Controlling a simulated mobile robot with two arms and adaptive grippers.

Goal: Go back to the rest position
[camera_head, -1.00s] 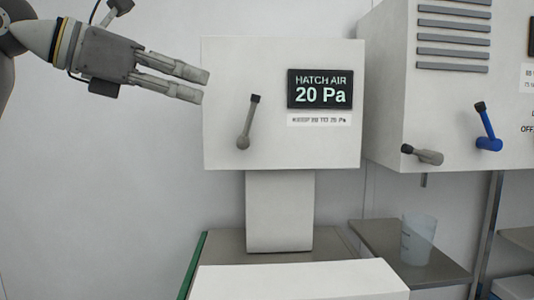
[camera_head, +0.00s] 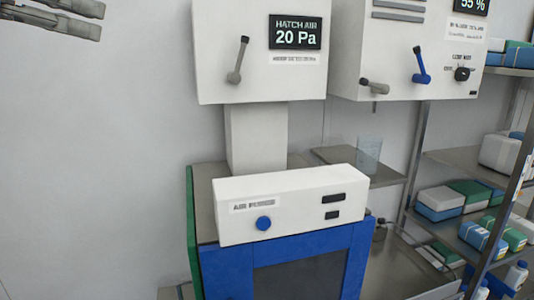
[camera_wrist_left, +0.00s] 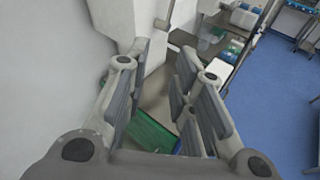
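My left gripper (camera_head: 75,18) shows at the top left corner of the head view, partly cut off by the frame edge. In the left wrist view its fingers (camera_wrist_left: 163,75) are spread apart with nothing between them. It hangs in free air, left of the hatch air box (camera_head: 258,75) and apart from it. The box reads 20 Pa and has a grey lever (camera_head: 238,60). My right gripper is in neither view.
An air purge unit (camera_head: 290,205) with a blue knob stands below on a blue-framed cabinet (camera_head: 228,270). A second box with a blue lever (camera_head: 421,65) is to the right. A translucent beaker (camera_head: 369,155) sits on a small shelf. Shelves with boxes (camera_head: 440,200) stand at right.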

